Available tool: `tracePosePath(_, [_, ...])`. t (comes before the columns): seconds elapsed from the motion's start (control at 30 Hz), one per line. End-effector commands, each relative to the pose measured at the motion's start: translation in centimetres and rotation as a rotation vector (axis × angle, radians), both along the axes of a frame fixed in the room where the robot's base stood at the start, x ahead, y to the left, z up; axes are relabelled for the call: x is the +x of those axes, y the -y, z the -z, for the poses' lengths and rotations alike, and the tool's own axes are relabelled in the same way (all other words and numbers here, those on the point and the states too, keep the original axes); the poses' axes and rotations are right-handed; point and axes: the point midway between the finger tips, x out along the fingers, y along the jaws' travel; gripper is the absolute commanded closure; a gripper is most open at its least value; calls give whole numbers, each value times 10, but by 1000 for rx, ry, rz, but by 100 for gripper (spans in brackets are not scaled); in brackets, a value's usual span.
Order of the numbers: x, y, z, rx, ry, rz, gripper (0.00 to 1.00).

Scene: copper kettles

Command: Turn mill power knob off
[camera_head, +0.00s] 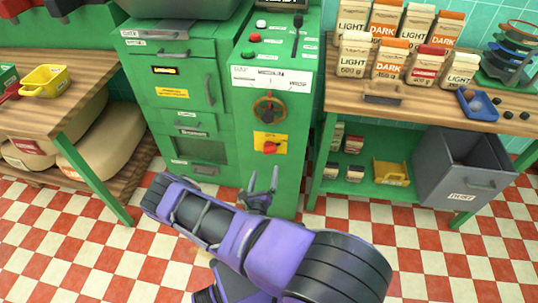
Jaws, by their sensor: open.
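A green machine (225,120) stands in the middle of the head view. A red knob on a yellow plate (270,146) sits low on its right-hand front panel; it looks like the power knob, but its label is too small to read. A round brown handwheel (269,109) is above it. My gripper (263,177) is just below the red knob in the picture, fingers pointing up. Its two fingers are apart with nothing between them. It appears clear of the knob, though the exact depth gap cannot be told.
A wooden table (60,112) with a yellow basket (45,80) is at left. A right-hand bench (420,108) holds several coffee bags and a blue tray (477,106). A grey bin (465,170) stands below it. The checkered floor (430,260) is open in front.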

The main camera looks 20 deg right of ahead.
Motion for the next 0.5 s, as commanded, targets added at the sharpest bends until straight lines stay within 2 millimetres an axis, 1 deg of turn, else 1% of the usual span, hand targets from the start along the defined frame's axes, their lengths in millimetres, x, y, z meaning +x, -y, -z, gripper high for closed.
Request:
tracePosePath(0.03, [10, 8, 0, 1, 4, 2, 3])
tracePosePath(0.1, [23, 16, 1, 1, 4, 2, 3])
tracePosePath(0.3, [56, 39, 0, 1, 2, 3, 3])
tracePosePath(0.5, [78, 53, 0, 1, 1, 1, 3])
